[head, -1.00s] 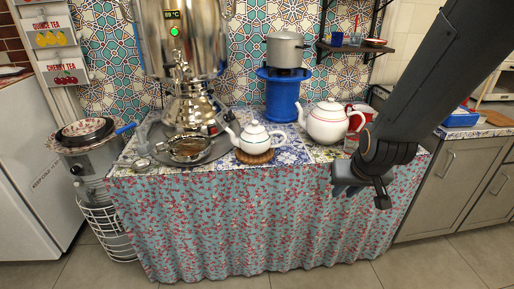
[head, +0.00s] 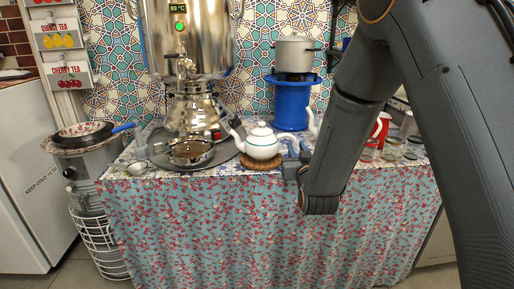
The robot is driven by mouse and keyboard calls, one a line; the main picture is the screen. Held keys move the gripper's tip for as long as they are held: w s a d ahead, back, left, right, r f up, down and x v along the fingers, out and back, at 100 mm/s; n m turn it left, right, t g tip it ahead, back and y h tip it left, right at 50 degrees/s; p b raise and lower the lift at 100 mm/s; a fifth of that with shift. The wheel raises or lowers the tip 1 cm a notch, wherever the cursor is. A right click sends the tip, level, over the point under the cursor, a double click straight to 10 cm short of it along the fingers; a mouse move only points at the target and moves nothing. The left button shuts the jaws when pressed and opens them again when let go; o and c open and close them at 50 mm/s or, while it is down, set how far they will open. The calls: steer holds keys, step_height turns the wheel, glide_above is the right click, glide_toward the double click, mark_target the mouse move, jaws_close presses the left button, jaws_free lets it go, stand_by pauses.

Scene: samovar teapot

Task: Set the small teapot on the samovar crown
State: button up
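The small white teapot (head: 262,148) stands upright on a round brown trivet (head: 262,164) on the table, spout to the left, handle to the right. The large steel samovar (head: 188,45) stands behind it to the left; its crown is above the picture and out of view. My gripper (head: 291,170) is just right of the small teapot, beside its handle. The arm's wrist hides much of the gripper, so its finger opening and any contact with the handle cannot be told.
A steel bowl (head: 190,153) sits on the samovar's tray, left of the small teapot. A blue stand (head: 290,107) with a grey pot (head: 294,54) rises behind. My arm mostly hides the larger white teapot, whose spout (head: 312,121) shows. Glasses (head: 391,149) stand at the right.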

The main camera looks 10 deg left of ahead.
mark_target(292, 137)
steer(key=x, duration=0.9)
jaws_close()
